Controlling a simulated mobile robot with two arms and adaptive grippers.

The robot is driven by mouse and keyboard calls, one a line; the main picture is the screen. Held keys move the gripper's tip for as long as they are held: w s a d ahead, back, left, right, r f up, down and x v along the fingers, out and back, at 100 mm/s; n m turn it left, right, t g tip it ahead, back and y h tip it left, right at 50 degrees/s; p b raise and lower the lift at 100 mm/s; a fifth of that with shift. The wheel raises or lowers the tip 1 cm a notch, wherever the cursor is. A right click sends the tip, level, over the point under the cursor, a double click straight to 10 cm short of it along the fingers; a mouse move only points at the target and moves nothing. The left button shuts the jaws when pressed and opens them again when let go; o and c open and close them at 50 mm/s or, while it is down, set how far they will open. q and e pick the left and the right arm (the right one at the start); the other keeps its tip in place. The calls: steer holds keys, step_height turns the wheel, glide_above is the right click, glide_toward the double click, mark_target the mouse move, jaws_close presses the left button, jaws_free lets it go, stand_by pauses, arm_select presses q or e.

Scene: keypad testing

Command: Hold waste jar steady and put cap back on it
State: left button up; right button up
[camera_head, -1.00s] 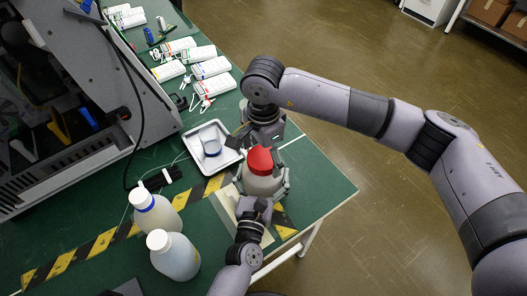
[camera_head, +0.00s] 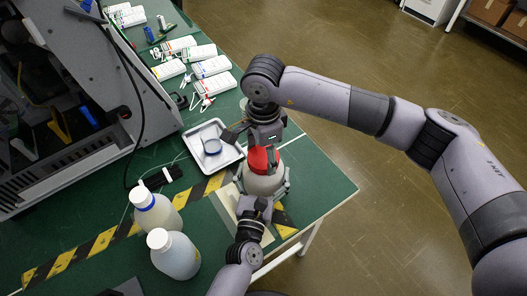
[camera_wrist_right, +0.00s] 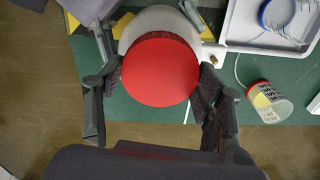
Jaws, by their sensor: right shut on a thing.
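The waste jar (camera_head: 262,184) is a pale round bottle standing near the table's front right corner. Its red cap (camera_head: 263,160) sits at the top of the jar and fills the middle of the right wrist view (camera_wrist_right: 159,70). I cannot tell whether it is seated or threaded. My right gripper (camera_head: 262,150) comes from above and behind, its fingers (camera_wrist_right: 157,84) on both sides of the cap, shut on it. My left gripper (camera_head: 263,190) comes from the front, its fingers around both sides of the jar's body. The jar's lower part is hidden.
Two white-capped bottles (camera_head: 157,214) (camera_head: 176,256) stand at the front left. A clear red-rimmed cup (camera_wrist_right: 268,100) shows in the wrist view. Several white boxes (camera_head: 212,67) lie farther back.

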steer(key=m, duration=0.5)
steer(key=shift+s+f+m, duration=0.1)
steer(key=shift+s+m, duration=0.05)
steer(key=shift+m, duration=0.25)
steer(key=m, duration=0.4)
steer(key=shift+m, duration=0.4)
steer(key=o, duration=1.3)
steer(key=shift+o, duration=0.2)
step_height(320, 180, up, 12)
